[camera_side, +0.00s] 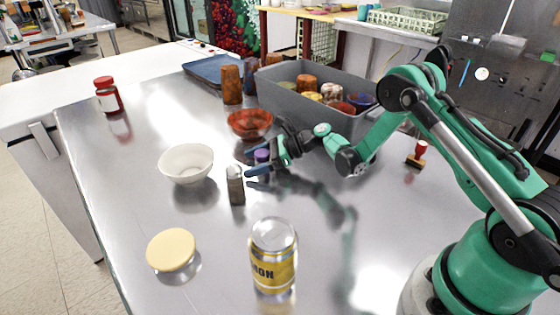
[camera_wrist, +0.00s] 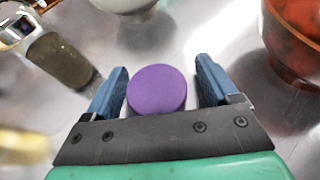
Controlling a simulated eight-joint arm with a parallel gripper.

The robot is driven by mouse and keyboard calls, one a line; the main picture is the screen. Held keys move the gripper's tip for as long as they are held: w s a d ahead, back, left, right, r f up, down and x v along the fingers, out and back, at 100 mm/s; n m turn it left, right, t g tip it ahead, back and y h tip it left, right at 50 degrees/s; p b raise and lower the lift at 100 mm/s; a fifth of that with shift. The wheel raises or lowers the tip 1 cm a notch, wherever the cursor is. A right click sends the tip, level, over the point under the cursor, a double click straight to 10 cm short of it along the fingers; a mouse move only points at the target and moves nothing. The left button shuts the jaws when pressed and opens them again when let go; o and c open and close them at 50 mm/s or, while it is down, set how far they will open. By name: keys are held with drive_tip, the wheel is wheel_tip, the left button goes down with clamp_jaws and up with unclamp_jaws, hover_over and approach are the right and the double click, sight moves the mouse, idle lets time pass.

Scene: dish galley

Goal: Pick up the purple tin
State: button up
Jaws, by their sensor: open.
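The purple tin (camera_side: 262,156) stands on the metal table, partly hidden behind my gripper's fingers in the side view. In the wrist view its round purple top (camera_wrist: 157,90) lies between my two blue fingers. My gripper (camera_side: 254,161) is open, low over the table, with one finger on each side of the tin. In the wrist view there is a gap between the tin and the right finger, and a smaller gap on the left, so my gripper (camera_wrist: 160,88) is not closed on it.
A grey shaker (camera_side: 235,186) stands close by, with a white bowl (camera_side: 186,163) to its left. A red bowl (camera_side: 250,123) and a grey bin (camera_side: 320,112) of jars are behind. A yellow can (camera_side: 273,262) and a yellow-lidded jar (camera_side: 171,250) stand in front.

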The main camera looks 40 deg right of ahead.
clamp_jaws()
drive_tip(key=shift+r, duration=0.1)
idle(0.3)
